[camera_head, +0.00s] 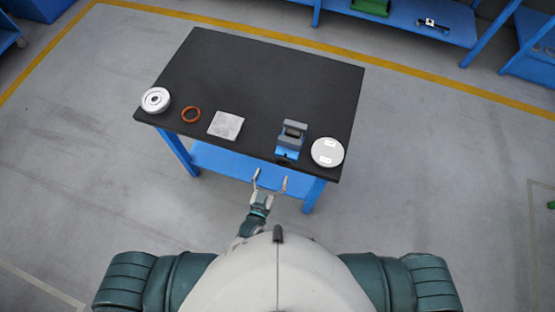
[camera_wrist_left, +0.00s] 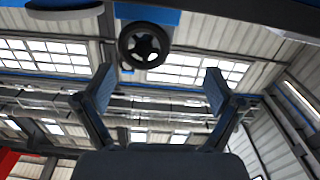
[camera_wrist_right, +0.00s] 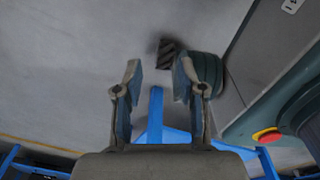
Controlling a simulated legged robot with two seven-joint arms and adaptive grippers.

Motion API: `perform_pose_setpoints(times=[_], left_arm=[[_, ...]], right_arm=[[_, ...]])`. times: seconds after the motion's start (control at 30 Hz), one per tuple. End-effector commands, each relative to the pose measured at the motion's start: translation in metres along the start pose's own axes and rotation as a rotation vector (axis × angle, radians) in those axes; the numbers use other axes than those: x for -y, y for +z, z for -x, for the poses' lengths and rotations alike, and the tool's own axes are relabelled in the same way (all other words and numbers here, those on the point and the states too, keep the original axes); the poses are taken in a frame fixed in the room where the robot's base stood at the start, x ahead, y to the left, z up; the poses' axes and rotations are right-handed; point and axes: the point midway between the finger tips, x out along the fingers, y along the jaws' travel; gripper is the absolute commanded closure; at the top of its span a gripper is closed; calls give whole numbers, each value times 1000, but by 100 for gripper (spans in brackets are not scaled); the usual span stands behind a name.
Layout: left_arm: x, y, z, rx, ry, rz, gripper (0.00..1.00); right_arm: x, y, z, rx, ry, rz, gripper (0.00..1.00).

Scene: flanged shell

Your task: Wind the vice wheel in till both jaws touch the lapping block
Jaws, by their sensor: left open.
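The blue-grey vice (camera_head: 289,144) stands at the table's near edge, right of the middle. A dark block (camera_head: 294,131), seemingly the lapping block, sits between its jaws; whether both jaws touch it is too small to tell. The dark vice wheel (camera_head: 285,160) faces me at the table edge. In the left wrist view the spoked wheel (camera_wrist_left: 145,46) shows whole, beyond the fingertips and slightly left of centre. My left gripper (camera_head: 271,178) is open and empty, short of the wheel and apart from it. My right gripper (camera_wrist_right: 158,70) is open and empty, seen only in its wrist view.
The table's far half is clear. A blue shelf (camera_head: 400,24) stands beyond.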

Motion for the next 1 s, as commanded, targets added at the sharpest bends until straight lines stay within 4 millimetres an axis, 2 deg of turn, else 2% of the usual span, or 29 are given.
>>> perform_pose_setpoints(times=[0.1,0.3,0.53,0.7,0.77,0.9,1.0], left_arm=[[-6,-1,-28,-1,-1,-4,7],[-6,0,-56,1,0,-3,7],[3,-1,-62,-3,1,7,7],[4,-1,-61,-3,1,8,7],[2,-1,-62,-2,0,6,19],[0,0,-63,-1,-2,0,54],[-1,-1,-64,-1,-4,-3,67]], right_arm=[[5,0,0,0,-5,-1,60],[1,-1,0,1,-1,1,60],[-19,-3,1,-5,23,3,60],[-11,-4,0,-5,13,0,60],[-3,-5,0,-6,4,-2,60],[14,-8,0,-10,-15,-3,60],[15,-7,0,-8,-17,-2,60]])
